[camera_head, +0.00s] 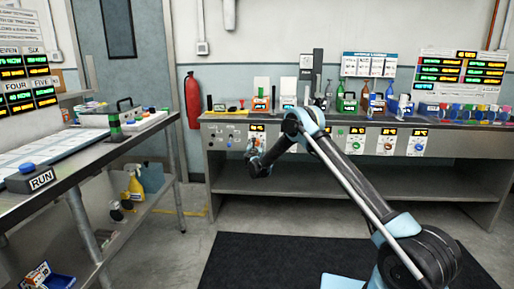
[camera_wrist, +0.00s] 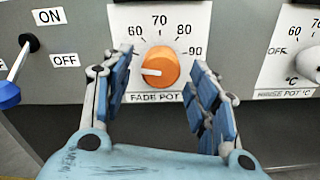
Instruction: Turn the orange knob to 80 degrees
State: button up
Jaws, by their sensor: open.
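The orange knob (camera_wrist: 160,67) sits on a white dial plate marked 60, 70, 80 and 90, above a label reading FADE POT. Its pale pointer line points left, below the 60 mark. My gripper (camera_wrist: 163,80) is open in the wrist view, with one blue-padded finger left of the knob and one right of it. The fingers appear apart from the knob.
A toggle switch (camera_wrist: 28,44) with ON and OFF labels is left of the knob. A second dial (camera_wrist: 303,63), labelled RINSE POT, is to the right. The bench top (camera_head: 240,117) holds bottles and racks. A side table (camera_head: 85,150) stands left; a dark mat (camera_head: 265,262) covers the floor.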

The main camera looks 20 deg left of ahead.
jog(key=shift+x, duration=0.75)
jog(key=shift+c, duration=0.3)
jog(key=c, duration=1)
jog(key=shift+d, duration=0.1)
